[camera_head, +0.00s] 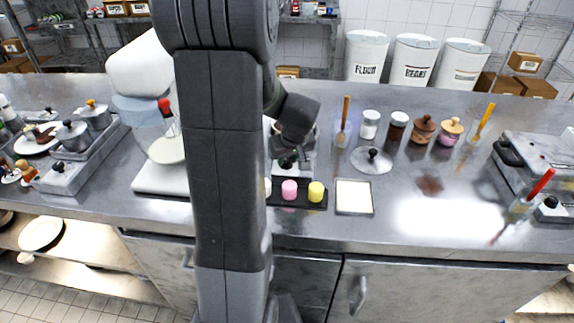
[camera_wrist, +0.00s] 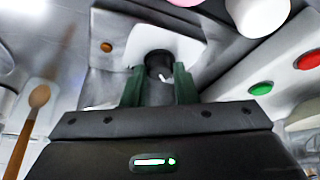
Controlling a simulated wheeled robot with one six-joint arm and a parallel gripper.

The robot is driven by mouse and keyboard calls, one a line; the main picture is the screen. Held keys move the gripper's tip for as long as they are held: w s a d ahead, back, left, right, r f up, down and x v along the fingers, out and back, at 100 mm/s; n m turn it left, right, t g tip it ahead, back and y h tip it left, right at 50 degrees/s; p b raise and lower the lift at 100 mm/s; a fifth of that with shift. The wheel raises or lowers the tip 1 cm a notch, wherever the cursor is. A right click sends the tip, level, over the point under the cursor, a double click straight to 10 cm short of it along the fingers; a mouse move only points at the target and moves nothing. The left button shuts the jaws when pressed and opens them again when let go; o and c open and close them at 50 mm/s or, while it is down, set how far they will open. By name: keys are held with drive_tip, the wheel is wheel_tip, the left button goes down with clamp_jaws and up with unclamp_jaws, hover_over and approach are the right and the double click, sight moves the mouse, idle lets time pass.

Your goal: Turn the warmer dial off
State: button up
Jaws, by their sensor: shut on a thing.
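The warmer dial (camera_wrist: 160,66) is a black knob with a white mark, set on a white plate on the front of a grey metal unit (camera_wrist: 104,25). A small orange lamp (camera_wrist: 105,47) sits beside it. My gripper (camera_wrist: 159,82) has its two green fingers on either side of the dial, shut on it. The white mark points toward the lower part of the wrist view, slightly right.
A black tray with pink (camera_head: 290,190) and yellow (camera_head: 316,192) cups lies in front of the unit. A white-topped square board (camera_head: 354,197) is right of it. A wooden spoon (camera_head: 343,122) and several jars stand further right. Red (camera_wrist: 308,60) and green (camera_wrist: 261,88) buttons are close by.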

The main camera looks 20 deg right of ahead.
drive_tip(key=shift+d+n+y+b, duration=0.2)
drive_tip(key=shift+n+y+b, duration=0.5)
drive_tip(key=shift+n+b, duration=1.15)
drive_tip(key=o, duration=1)
drive_tip(key=v, duration=1.3)
drive_tip(key=shift+w+d+r, duration=0.1)
drive_tip(key=shift+r, duration=0.35)
